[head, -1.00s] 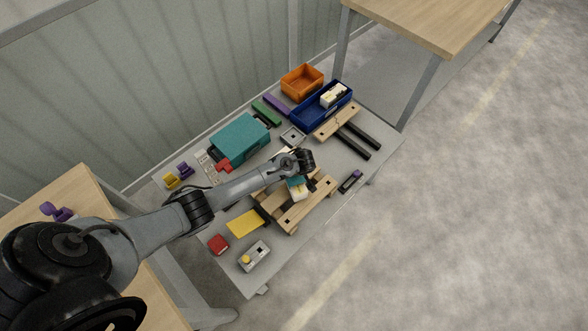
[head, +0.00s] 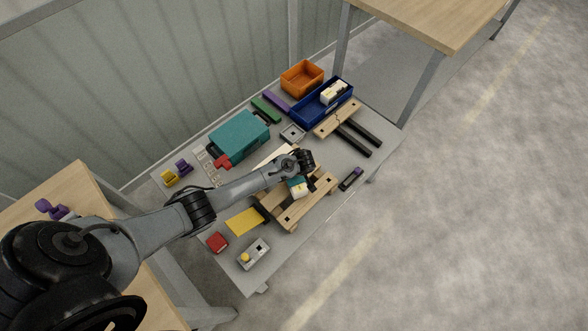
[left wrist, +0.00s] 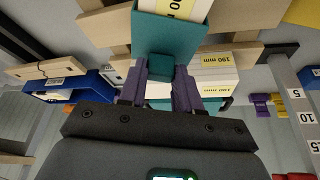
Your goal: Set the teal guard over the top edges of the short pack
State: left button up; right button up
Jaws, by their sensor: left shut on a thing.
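The teal guard (left wrist: 167,37) is held by its small tab between the purple fingers of my left gripper (left wrist: 160,88). It also shows in the head view (head: 297,182), beneath the wrist over the wooden pallet. A white pack with a yellow label (left wrist: 178,8) shows against the guard's far side; it stands on the pallet in the head view (head: 301,192). I cannot tell whether the guard rests on this pack or hangs just above it. Another white pack (left wrist: 215,72), marked 190 mm, is to the right in the wrist view. The right gripper is not in view.
The slatted wooden pallet (head: 309,209) lies on the grey table. A teal box (head: 240,136), a blue tray (head: 301,115) and an orange bin (head: 302,76) stand toward the back. A grey box with a yellow button (head: 254,254) and a yellow sheet (head: 245,221) lie in front.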

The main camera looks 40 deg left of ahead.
aim_at(298, 183)
pick_arm(q)
jog(key=o, duration=1.1)
jog(key=p+v, duration=0.3)
jog(key=v, duration=0.7)
jog(key=shift+r+p, duration=0.3)
jog(key=shift+r, duration=0.05)
